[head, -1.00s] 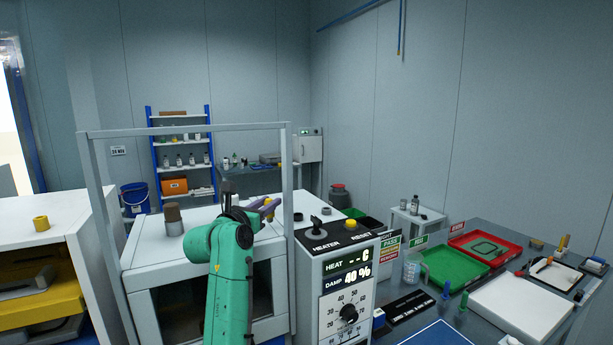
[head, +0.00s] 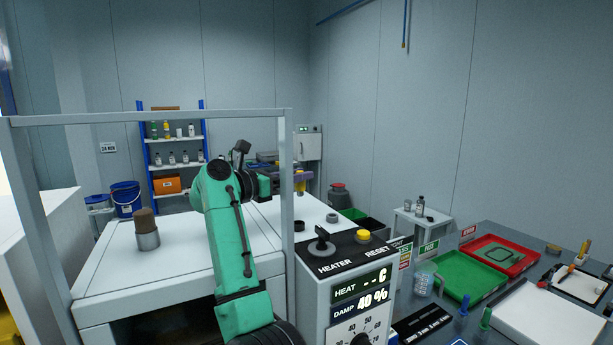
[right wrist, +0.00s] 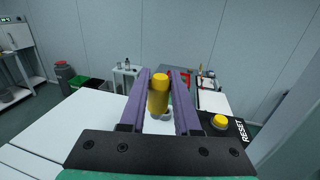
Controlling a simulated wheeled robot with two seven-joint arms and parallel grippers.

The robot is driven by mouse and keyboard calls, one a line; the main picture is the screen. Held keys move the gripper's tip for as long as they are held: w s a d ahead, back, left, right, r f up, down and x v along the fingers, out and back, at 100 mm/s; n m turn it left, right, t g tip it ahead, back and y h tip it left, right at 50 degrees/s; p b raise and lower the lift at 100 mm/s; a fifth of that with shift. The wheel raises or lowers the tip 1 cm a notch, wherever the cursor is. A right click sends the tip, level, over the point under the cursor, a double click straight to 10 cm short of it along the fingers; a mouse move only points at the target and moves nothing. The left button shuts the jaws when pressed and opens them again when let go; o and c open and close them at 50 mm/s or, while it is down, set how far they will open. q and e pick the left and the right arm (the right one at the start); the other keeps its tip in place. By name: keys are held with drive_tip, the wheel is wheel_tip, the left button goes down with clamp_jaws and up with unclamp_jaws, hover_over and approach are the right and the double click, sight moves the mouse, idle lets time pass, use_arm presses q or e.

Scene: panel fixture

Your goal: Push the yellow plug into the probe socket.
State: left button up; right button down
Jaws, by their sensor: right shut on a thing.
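The yellow plug (right wrist: 158,96) is held between the purple fingers of my right gripper (right wrist: 160,92) in the right wrist view. In the head view my right gripper (head: 299,180) is raised above the white cabinet's top, and the plug shows only partly behind a frame post. A grey ring-shaped fitting (head: 332,218) on the cabinet top may be the probe socket; no label shows. In the right wrist view a grey ring (right wrist: 168,115) shows partly behind the plug, apart from it as far as I can tell. My left gripper is out of view.
A grey upright frame (head: 150,117) stands around the white cabinet. The control box (head: 330,262) with a black knob and yellow RESET button (head: 363,236) stands at its right. A brown-topped metal cup (head: 147,238) stands on the cabinet's left.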

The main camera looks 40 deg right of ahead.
sight(298, 192)
drive_tip(key=f+b, duration=0.3)
drive_tip(key=f, duration=0.1)
drive_tip(key=shift+a+f+b, duration=0.1)
drive_tip(key=shift+a+b, duration=0.2)
drive_tip(key=shift+a, duration=0.05)
drive_tip(key=shift+s+a+f+b, duration=0.1)
drive_tip(key=shift+f+b, duration=0.5)
drive_tip(key=shift+f, duration=0.05)
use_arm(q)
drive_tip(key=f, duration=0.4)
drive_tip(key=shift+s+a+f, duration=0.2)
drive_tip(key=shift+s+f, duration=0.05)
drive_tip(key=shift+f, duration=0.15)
use_arm(e)
drive_tip(key=shift+f, duration=0.15)
use_arm(q)
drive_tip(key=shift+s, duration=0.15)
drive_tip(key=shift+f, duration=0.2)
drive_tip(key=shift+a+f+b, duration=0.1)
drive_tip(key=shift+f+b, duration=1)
drive_tip(key=shift+b, duration=0.2)
use_arm(e)
drive_tip(key=shift+f, duration=1.35)
drive_tip(key=c, duration=0.5)
unclamp_jaws()
drive_tip(key=shift+c, duration=0.2)
